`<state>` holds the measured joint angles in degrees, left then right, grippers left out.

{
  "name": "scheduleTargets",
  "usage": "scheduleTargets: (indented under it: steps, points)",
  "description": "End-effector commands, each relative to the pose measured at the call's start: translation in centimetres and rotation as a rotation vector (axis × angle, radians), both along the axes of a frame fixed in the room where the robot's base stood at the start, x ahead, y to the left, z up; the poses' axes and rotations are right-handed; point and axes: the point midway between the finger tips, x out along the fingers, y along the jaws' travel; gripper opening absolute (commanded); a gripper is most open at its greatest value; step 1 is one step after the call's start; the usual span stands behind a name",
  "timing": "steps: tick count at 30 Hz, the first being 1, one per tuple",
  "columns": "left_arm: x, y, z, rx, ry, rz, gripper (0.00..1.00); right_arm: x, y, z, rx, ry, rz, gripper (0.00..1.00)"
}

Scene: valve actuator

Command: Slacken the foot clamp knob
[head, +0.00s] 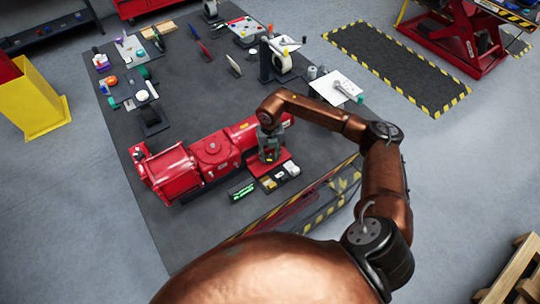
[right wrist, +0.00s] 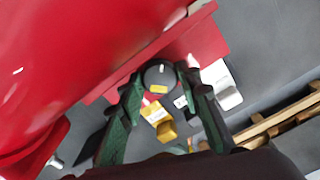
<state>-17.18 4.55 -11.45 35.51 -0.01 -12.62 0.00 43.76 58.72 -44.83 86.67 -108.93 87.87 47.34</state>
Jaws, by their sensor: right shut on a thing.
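The red valve actuator (head: 212,147) lies across the table. A small red plate (head: 285,172) juts from its front side. The foot clamp knob (right wrist: 160,75) is a dark grey round knob with a yellow mark and a small white mark, beside the red body in the right wrist view. My right gripper (head: 270,153) points down over the red plate. Its green-padded fingers, seen in the right wrist view (right wrist: 160,78), are shut on the knob from both sides. In the head view the gripper hides the knob. My left gripper is not in view.
A black box with green lit text (head: 242,190), a yellow block (head: 268,183) and a white block (head: 292,168) sit close in front of the plate. Tools and small parts fill the far table (head: 190,90). The table's left front is clear.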

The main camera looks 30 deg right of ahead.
Motion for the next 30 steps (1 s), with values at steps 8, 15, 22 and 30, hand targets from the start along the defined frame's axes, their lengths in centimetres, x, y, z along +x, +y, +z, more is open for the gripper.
scheduleTargets:
  steps: [8, 15, 22, 30]
  points:
    - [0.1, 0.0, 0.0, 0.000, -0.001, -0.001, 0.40, 0.0, 0.0, 0.0, -0.001, 0.000, 0.002, 0.07]
    - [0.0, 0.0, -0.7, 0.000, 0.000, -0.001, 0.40, 0.0, -0.1, -0.1, -0.002, 0.000, 0.062, 0.07]
    - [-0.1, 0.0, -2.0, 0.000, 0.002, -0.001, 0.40, 0.1, -0.1, -0.1, -0.002, -0.001, 0.213, 0.07]
    - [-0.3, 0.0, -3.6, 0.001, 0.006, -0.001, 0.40, 0.1, -0.1, -0.1, -0.002, -0.001, 0.423, 0.07]
